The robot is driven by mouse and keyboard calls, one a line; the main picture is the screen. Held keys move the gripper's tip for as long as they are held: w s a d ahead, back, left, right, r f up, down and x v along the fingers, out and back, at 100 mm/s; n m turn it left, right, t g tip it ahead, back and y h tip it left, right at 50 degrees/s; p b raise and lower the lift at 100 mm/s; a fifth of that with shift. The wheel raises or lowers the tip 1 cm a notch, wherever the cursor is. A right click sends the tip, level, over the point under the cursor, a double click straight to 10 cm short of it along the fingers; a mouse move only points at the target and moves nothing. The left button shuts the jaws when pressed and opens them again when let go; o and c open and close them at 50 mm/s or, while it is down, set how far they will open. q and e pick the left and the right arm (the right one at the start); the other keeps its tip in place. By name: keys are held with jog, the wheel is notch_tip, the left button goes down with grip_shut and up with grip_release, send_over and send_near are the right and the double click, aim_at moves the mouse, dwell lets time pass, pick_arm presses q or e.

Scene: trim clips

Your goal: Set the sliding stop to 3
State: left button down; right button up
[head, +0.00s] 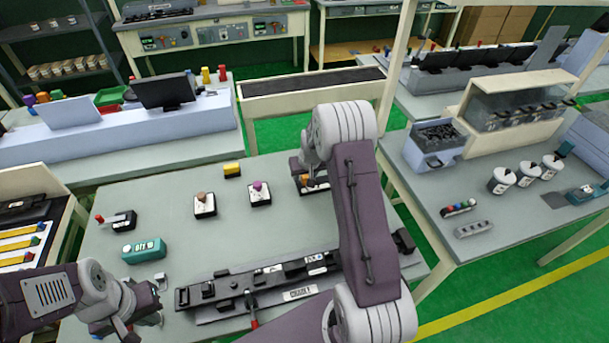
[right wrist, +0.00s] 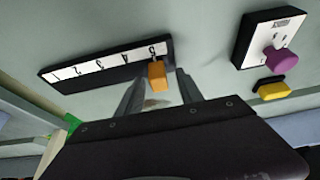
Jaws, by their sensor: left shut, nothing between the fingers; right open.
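The sliding stop is an orange block (right wrist: 157,76) on a dark bar with a white number scale (right wrist: 105,63). In the right wrist view it sits at the 5, at the right end of the scale. In the head view the orange stop (head: 305,181) shows just under my right gripper (head: 312,168); my right arm hides most of the bar. My right gripper (right wrist: 160,88) is open, its fingers on either side of the stop in the picture, with gaps to it. My left gripper (head: 122,327) is shut and empty at the table's lower left.
A purple-knobbed box (head: 260,194), a brown-knobbed box (head: 205,205) and a yellow block (head: 232,170) stand left of the stop. A teal box (head: 144,251) and a red-levered box (head: 119,220) are further left. A long dark fixture (head: 220,303) lies in front.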

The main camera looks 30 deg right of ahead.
jog(key=shift+d+f, duration=0.1)
jog(key=shift+f, duration=0.15)
grip_shut()
dwell(1.3)
